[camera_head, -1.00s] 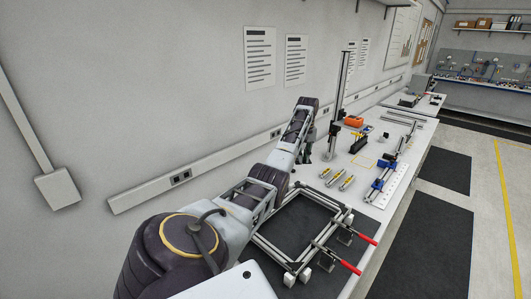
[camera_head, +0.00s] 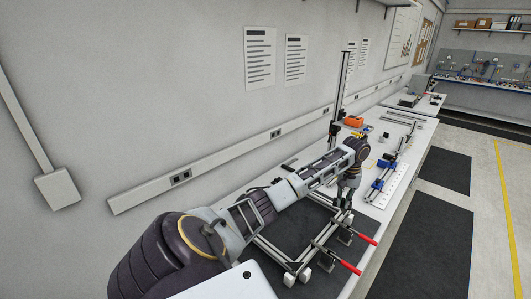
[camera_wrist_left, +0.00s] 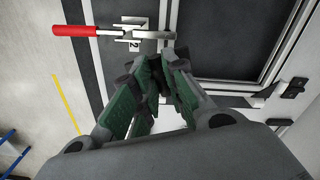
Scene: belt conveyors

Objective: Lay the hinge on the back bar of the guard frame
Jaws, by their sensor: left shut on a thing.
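The guard frame (camera_head: 274,253) of grey bars lies on a dark mat on the bench. My left arm reaches over it and hides its far side. My left gripper (camera_head: 347,203) points down near the frame's far right corner. In the left wrist view the gripper (camera_wrist_left: 161,66) is shut on a small dark thing, taken as the hinge, mostly hidden between the green finger pads. The frame's bars (camera_wrist_left: 222,86) show beyond the fingertips there. Whether the held thing touches a bar cannot be told. My right gripper is out of view.
Two toggle clamps with red handles (camera_head: 350,268) stand along the frame's right side; one clamp handle (camera_wrist_left: 77,30) is left of the fingertips in the wrist view. A blue-blocked rail fixture (camera_head: 377,187) and an orange case (camera_head: 353,122) lie farther along the bench.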

